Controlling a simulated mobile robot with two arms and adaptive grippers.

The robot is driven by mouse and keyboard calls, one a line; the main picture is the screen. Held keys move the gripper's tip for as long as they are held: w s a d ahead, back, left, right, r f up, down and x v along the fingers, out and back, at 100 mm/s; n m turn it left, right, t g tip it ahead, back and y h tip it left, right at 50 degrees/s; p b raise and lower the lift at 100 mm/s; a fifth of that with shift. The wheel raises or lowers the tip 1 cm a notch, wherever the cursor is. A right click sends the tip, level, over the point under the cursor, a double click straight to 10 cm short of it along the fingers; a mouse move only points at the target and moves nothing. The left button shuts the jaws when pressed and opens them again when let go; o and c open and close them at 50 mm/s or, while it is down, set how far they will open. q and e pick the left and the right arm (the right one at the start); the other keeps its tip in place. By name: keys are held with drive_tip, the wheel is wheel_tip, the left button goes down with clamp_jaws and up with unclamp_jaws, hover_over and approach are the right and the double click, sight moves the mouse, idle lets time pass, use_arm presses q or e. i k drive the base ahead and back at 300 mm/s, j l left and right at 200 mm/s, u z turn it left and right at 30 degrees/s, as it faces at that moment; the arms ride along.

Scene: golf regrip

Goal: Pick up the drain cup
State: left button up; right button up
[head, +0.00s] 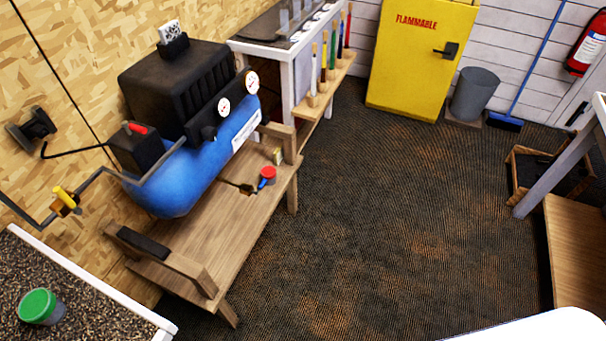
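A small cup with a green top and a greyish body (41,305) stands on the speckled, gravel-like surface of a white-edged bench (100,285) at the lower left. It is the only cup-like thing I see clearly; no label marks it as the drain cup. A small red round piece (268,172) with a blue part beside it is near the right edge of the compressor's wooden stand (215,215). It is too small to tell what it is. Neither of my grippers is in view.
A blue and black compressor (190,170) rests on the wooden stand. A yellow flammables cabinet (415,60), a grey bin (473,93) and a blue broom (505,123) line the back. A wooden table (578,250) is at right. The dark carpet (400,210) between is clear.

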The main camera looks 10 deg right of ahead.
sight(268, 172)
drive_tip(key=u, duration=0.55)
drive_tip(key=i+l+u, duration=0.1)
drive_tip(key=l+u, duration=0.25)
drive_tip(key=i+l+u, duration=0.1)
drive_tip(key=l+u, duration=0.8)
drive_tip(key=l, duration=0.95)
